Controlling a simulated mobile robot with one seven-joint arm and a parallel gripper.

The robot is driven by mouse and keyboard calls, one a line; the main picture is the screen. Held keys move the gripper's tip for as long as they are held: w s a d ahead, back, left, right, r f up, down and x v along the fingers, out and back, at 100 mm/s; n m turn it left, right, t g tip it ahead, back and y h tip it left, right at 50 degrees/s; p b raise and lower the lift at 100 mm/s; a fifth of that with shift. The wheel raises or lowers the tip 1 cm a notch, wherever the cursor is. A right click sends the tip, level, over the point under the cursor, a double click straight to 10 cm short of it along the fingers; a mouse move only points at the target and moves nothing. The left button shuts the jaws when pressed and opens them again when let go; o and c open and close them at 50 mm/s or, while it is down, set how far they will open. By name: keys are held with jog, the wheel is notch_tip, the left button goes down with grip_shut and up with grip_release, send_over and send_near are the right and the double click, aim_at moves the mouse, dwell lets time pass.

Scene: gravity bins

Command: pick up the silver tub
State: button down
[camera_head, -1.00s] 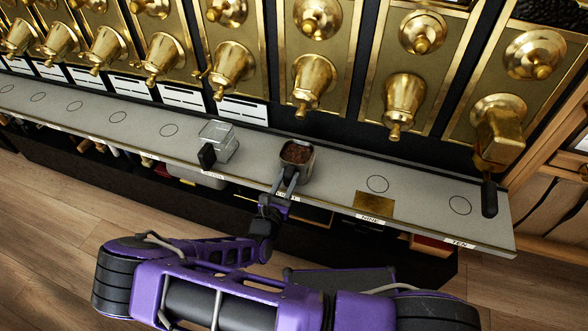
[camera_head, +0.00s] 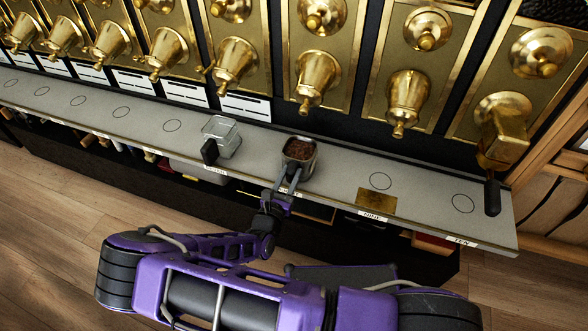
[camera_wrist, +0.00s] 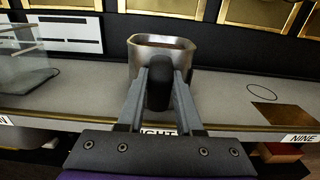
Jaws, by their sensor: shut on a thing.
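The silver tub (camera_head: 300,158) is a small metal container with rounded corners, upright at the grey shelf, with dark brown contents showing in the head view. It also shows in the wrist view (camera_wrist: 162,52), where its dark handle (camera_wrist: 160,84) points toward me. My gripper (camera_head: 290,178) is shut on the handle, one finger on each side. In the wrist view the fingers (camera_wrist: 160,92) meet the handle just in front of the tub. I cannot tell whether the tub's base touches the shelf.
A clear tub (camera_head: 222,137) with a black handle stands to the left on the shelf (camera_head: 340,180). A brass plate (camera_head: 376,200) lies to the right. Brass dispensers (camera_head: 318,80) hang above and behind. The far right dispenser's black handle (camera_head: 492,195) reaches low near the shelf.

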jog(key=shift+s+r, duration=0.1)
jog(key=shift+r, duration=0.3)
notch_tip(320, 180, up, 7)
jog(key=shift+f+p, duration=0.1)
jog(key=shift+p, duration=1.1)
jog(key=v, duration=1.9)
jog(key=shift+s+f+p, duration=0.2)
jog(key=shift+s+p, duration=0.1)
jog(key=shift+s, duration=0.1)
jog(key=shift+a, duration=0.15)
